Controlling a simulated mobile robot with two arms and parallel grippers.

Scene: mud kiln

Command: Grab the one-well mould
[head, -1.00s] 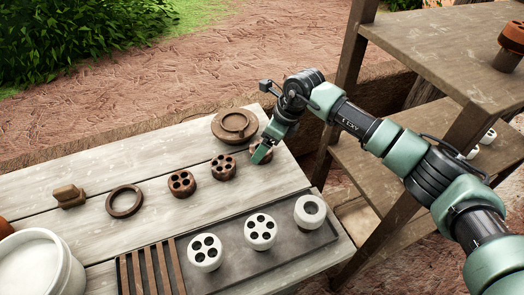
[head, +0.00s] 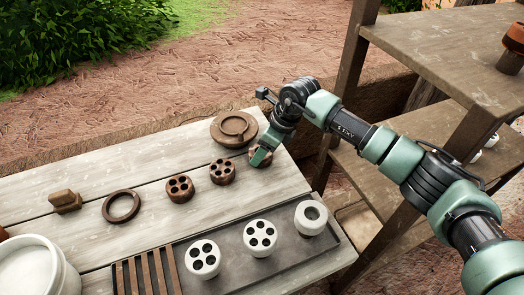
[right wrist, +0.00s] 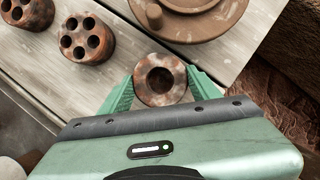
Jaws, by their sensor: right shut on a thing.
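The one-well mould is a small round brown mottled block with a single hole. It shows in the right wrist view (right wrist: 155,92) between the two green fingers, and in the head view (head: 262,158) it is partly hidden by the gripper. My right gripper (right wrist: 160,88) is shut on it, a finger on either side; it also shows in the head view (head: 258,156). The mould is at or close to the table top; I cannot tell whether it touches. My left gripper is not in view.
Two brown several-well moulds (head: 180,188) (head: 222,171) stand to the left. A round brown lidded dish (head: 230,132) sits just behind. A brown ring (head: 121,206) and a wooden block (head: 66,201) lie farther left. White pieces (head: 260,238) stand on a dark tray (head: 285,262). Wooden shelves (head: 440,48) rise at right.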

